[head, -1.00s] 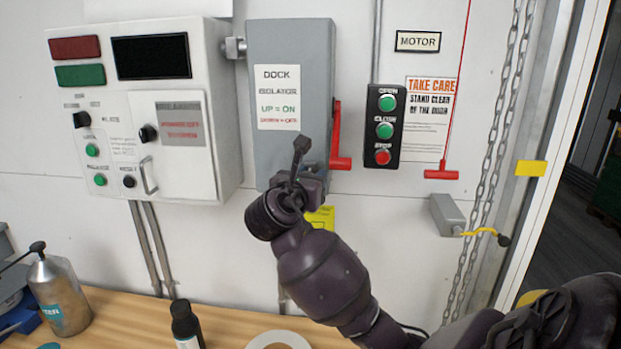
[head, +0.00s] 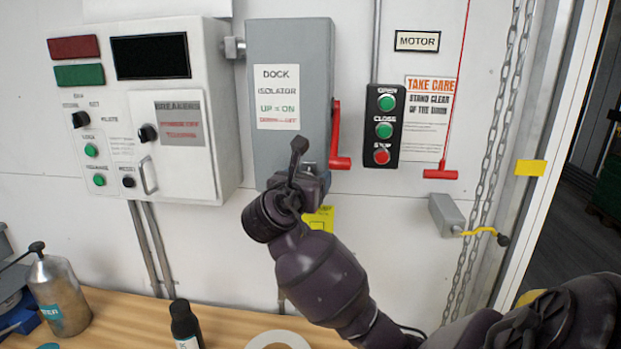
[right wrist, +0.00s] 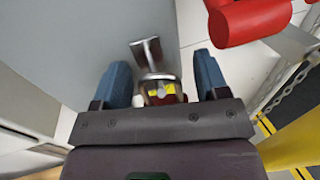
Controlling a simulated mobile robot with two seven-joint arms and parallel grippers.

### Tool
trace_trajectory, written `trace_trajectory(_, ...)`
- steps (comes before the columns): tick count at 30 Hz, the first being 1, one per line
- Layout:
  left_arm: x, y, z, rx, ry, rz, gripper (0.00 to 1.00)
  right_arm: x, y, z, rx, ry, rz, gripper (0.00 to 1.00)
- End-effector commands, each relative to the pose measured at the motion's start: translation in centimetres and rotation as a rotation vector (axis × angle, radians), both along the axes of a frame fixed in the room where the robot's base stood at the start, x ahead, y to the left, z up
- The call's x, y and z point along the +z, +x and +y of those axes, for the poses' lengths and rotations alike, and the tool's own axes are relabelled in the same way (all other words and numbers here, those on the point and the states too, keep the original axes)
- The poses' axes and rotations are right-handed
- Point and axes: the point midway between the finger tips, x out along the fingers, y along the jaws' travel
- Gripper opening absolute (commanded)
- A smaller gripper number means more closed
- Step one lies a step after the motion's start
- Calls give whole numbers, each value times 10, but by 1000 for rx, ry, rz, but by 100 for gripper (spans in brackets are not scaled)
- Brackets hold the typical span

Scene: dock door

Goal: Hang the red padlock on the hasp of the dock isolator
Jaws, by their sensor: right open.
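The dock isolator (head: 290,80) is a grey box on the wall with a red lever (head: 338,140) on its right side. My right gripper (right wrist: 162,65) is open just in front of the isolator's lower part. In the right wrist view a metal hasp (right wrist: 147,50) stands between its two blue fingers. The red padlock (right wrist: 160,92), with a silver shackle and yellow marking, is also between the fingers, apart from both. Its shackle overlaps the hasp and appears to hang on it, but I cannot see it fully pass through. The gripper hides the padlock's lower body. My left gripper is not in view.
A control cabinet (head: 135,110) is left of the isolator, and a push-button station (head: 384,125) is right of it. A red pull handle (head: 440,174) and chains hang further right. A spray bottle (head: 60,295), a dark bottle (head: 186,325) and a tape roll (head: 275,340) are on the bench.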

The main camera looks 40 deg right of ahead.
Motion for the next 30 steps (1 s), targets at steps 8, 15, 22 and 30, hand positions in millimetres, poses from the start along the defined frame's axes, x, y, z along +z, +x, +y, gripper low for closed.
trace_trajectory(8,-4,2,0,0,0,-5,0,0,-19,41,2,2,-5,68)
trace_trajectory(15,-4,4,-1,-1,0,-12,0,0,-35,77,0,2,-4,68)
trace_trajectory(22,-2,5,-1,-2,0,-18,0,1,-43,92,-1,1,-3,68)
trace_trajectory(30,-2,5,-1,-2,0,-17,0,1,-44,94,-2,2,-8,68)
